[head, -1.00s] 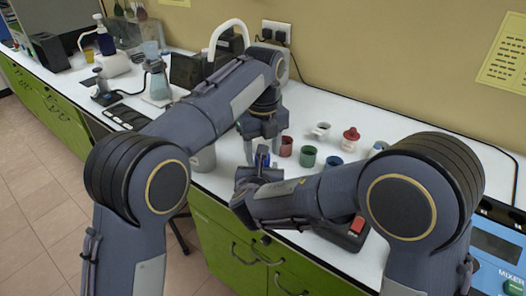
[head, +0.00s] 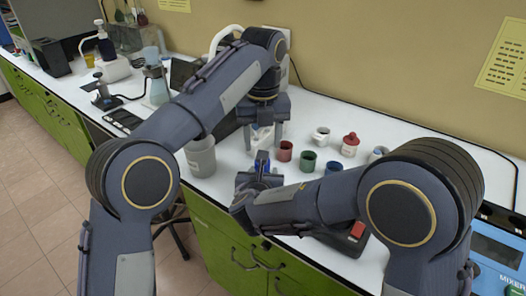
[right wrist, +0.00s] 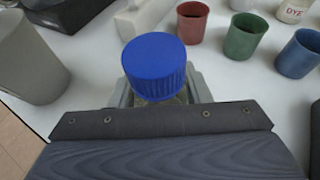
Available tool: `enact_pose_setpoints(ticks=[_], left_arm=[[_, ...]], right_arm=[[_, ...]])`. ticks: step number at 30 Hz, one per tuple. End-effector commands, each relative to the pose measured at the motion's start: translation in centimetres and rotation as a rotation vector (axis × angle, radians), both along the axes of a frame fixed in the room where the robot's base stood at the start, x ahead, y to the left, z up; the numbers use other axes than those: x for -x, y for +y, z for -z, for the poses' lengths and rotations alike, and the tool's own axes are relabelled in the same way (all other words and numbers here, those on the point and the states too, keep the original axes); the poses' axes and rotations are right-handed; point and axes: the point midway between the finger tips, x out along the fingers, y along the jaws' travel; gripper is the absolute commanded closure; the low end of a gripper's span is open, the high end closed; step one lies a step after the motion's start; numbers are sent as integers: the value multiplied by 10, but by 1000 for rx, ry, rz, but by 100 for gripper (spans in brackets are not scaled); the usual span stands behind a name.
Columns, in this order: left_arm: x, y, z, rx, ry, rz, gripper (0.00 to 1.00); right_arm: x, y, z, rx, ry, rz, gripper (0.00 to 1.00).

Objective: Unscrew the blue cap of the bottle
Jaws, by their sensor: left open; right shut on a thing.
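The bottle's ribbed blue cap (right wrist: 154,66) shows large in the right wrist view. The bottle body is mostly hidden beneath the cap and behind my gripper. My right gripper (right wrist: 160,92) is shut on the bottle, with a finger on either side below the cap. In the head view my right gripper (head: 262,166) is near the front edge of the counter, and a bit of blue shows at it. My left gripper (head: 263,135) is open, fingers down, behind and above the right one. Nothing is seen held in it, and it does not show in the right wrist view.
A grey beaker (head: 200,157) stands left of the grippers. Red (head: 284,151), green (head: 307,161) and blue (head: 333,166) cups stand to the right, with white containers (head: 321,136) behind. A white object (right wrist: 145,17) lies behind the cap.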

Motion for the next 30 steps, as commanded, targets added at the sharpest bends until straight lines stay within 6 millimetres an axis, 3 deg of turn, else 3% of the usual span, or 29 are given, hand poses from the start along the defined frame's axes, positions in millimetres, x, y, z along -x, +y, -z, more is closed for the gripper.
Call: enact_pose_setpoints(ticks=[9, 22, 30], left_arm=[[0, 1, 46, -1, 1, -2, 49], [0, 0, 57, 1, -1, -3, 49], [0, 0, 57, 1, -1, -3, 83]], right_arm=[[0, 0, 0, 0, 0, 0, 100], [0, 0, 0, 0, -1, 0, 100], [0, 0, 0, 0, -1, 0, 100]])
